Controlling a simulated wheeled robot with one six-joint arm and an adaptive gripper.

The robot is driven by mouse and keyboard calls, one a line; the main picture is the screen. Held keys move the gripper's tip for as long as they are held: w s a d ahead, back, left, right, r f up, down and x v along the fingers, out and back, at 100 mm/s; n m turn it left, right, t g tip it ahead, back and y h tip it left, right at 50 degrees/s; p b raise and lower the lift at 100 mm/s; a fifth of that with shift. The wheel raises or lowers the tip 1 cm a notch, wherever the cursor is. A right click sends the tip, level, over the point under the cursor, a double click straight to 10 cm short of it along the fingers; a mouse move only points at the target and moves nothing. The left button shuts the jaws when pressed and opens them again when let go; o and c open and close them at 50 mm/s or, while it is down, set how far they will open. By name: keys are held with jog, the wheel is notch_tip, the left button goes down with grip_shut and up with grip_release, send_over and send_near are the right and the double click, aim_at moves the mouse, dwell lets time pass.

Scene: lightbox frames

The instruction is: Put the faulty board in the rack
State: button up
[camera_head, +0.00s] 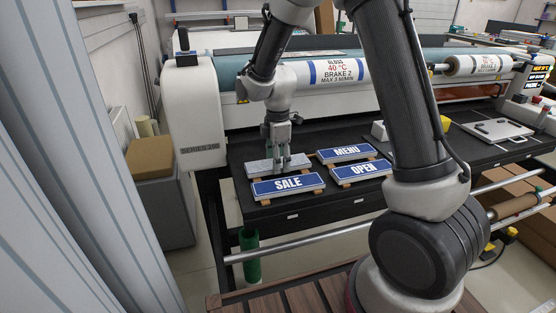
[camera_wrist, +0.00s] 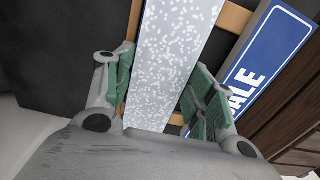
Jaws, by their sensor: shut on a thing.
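The faulty board (camera_head: 262,168) is a pale grey panel covered in white speckles, at the back left of the group of boards on the dark table. In the wrist view the speckled board (camera_wrist: 172,50) runs between my two green-padded fingers. My gripper (camera_head: 281,160) points down and is shut on this board across its width; it also shows in the wrist view (camera_wrist: 158,72). The board is over wooden strips (camera_wrist: 233,18); I cannot tell whether it touches them. I cannot make out a rack.
The blue SALE board (camera_head: 288,185) lies just in front of the speckled one. The blue MENU board (camera_head: 346,152) and OPEN board (camera_head: 360,171) lie to the right. A large roller machine (camera_head: 300,75) stands behind. A grey cabinet with a cardboard box (camera_head: 150,157) is at left.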

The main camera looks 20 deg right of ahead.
jog(key=shift+f, duration=0.1)
jog(key=o, duration=1.1)
jog(key=shift+c, duration=0.2)
notch_tip(320, 180, up, 12)
jog(key=s+d+r+m+t, duration=0.2)
jog(key=s+d+r+m, duration=0.5)
jog(key=s+d+r, duration=0.3)
jog(key=s+d+m+t, duration=0.1)
jog(key=s+d+m, duration=0.1)
jog(key=s+m, duration=0.3)
jog(key=s+d+m+t, duration=0.1)
jog(key=s+d+m, duration=0.2)
jog(key=s+m, duration=0.3)
jog(key=s, duration=0.5)
jog(key=shift+s, duration=0.25)
